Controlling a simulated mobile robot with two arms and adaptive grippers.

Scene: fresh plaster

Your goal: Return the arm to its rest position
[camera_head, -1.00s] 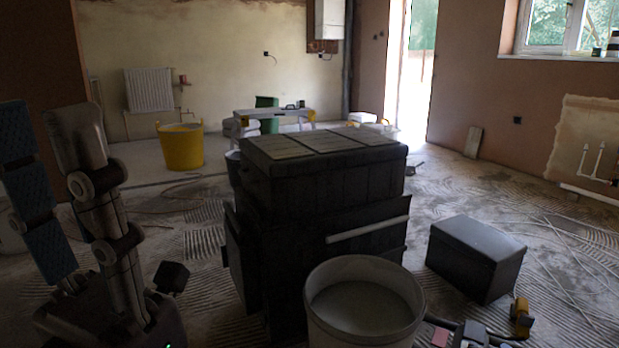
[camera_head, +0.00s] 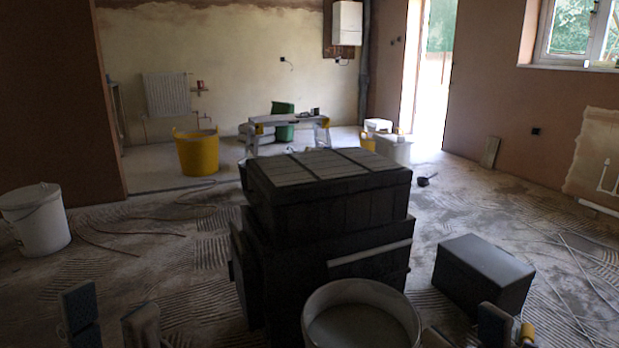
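My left gripper (camera_head: 112,318) shows at the bottom left edge of the head view. Its two fingertips stand apart with bare floor between them, so it is open and empty. My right gripper (camera_head: 466,332) shows at the bottom right edge, right of the round tub. Its two fingertips also stand apart with nothing visible between them. Only the tips of both grippers show; the rest of both arms is below the picture.
A dark stack of boxes with a slatted top (camera_head: 330,197) stands in the middle. A round pale tub (camera_head: 317,318) is in front of it. A dark box (camera_head: 483,275) stands right, a white bucket (camera_head: 36,220) left. A yellow item (camera_head: 527,333) shows beside my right gripper.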

